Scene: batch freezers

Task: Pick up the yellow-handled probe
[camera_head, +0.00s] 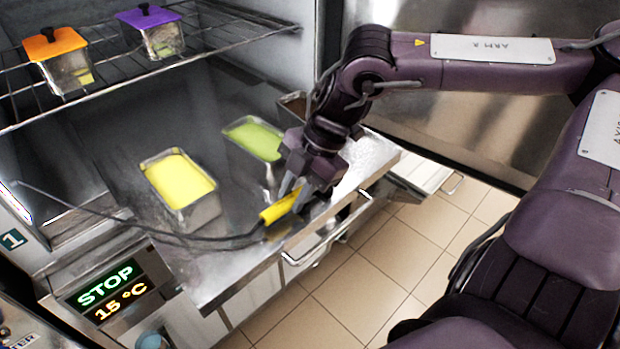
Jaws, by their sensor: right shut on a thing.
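The yellow-handled probe (279,208) is at the front edge of the steel worktop. Its dark cable (130,221) runs left across the worktop to the unit's side wall. My right gripper (296,196) reaches down from the right and is shut on the probe's yellow handle. The handle is tilted, and its upper end is hidden between the fingers. I cannot tell whether the probe still touches the worktop. My left gripper is not in view.
Left of the probe stands a pan of yellow mix (180,180); behind it is a pan of green mix (254,138). A wire shelf (110,85) above carries orange-lidded (55,45) and purple-lidded (148,18) containers. A panel (107,288) reads STOP, 15 °C.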

